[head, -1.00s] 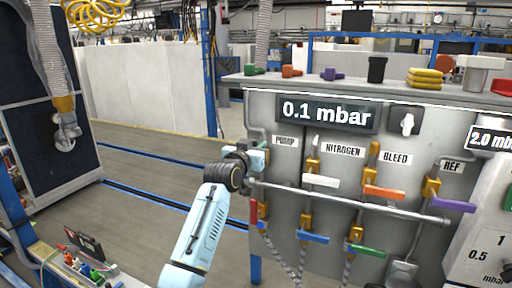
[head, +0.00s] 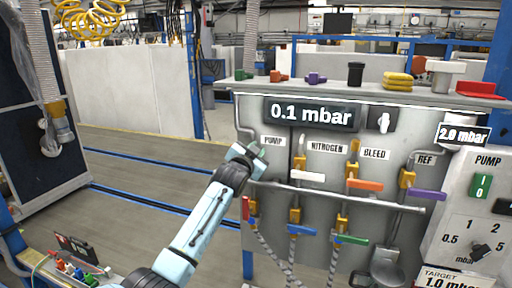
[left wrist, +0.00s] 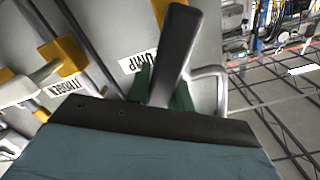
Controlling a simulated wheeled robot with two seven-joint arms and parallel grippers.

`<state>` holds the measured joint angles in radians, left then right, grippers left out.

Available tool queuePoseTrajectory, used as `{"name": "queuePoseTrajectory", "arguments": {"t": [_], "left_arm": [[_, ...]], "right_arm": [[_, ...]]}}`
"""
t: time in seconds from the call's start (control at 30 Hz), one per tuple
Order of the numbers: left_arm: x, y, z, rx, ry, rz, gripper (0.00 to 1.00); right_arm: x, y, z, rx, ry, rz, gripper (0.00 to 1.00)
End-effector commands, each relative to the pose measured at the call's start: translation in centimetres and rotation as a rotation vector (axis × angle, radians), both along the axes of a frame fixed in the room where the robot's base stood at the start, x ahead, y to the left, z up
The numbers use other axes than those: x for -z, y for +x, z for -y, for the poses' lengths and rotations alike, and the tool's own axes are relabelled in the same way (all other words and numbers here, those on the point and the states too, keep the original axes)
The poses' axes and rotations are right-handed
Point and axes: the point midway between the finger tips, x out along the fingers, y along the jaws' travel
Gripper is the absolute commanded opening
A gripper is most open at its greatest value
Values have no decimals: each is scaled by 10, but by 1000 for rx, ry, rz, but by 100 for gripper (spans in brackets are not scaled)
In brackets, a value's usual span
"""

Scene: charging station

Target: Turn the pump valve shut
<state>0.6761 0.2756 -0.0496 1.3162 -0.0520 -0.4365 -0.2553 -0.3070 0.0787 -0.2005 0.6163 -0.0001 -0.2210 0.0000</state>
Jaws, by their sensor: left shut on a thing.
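The pump valve's dark grey lever (left wrist: 180,40) fills the middle of the left wrist view, beside the PUMP label (left wrist: 138,62). My left gripper (left wrist: 163,88) is shut on this lever, with a green finger on each side of it. In the head view my left gripper (head: 250,154) is at the left end of the valve panel, just left of the PUMP label (head: 272,141). It hides most of the pump valve there, so I cannot tell the valve's exact angle. My right gripper is not in view.
A nitrogen valve with a white handle (head: 308,176), a bleed valve with an orange handle (head: 365,184) and a ref valve with a purple handle (head: 426,194) are to the right. A horizontal pipe (head: 340,197) runs below. Open floor is left of the panel.

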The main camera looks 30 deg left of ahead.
Motion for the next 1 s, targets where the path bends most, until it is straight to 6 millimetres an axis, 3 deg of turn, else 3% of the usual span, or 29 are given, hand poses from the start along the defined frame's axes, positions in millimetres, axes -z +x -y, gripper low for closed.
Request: {"name": "queuePoseTrajectory", "arguments": {"t": [0.2, 1.0], "left_arm": [[8, 2, 11, 1, 209, -35, 0], [45, 5, 29, 0, 889, -143, 0]], "right_arm": [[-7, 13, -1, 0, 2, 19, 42], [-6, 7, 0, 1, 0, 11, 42]]}}
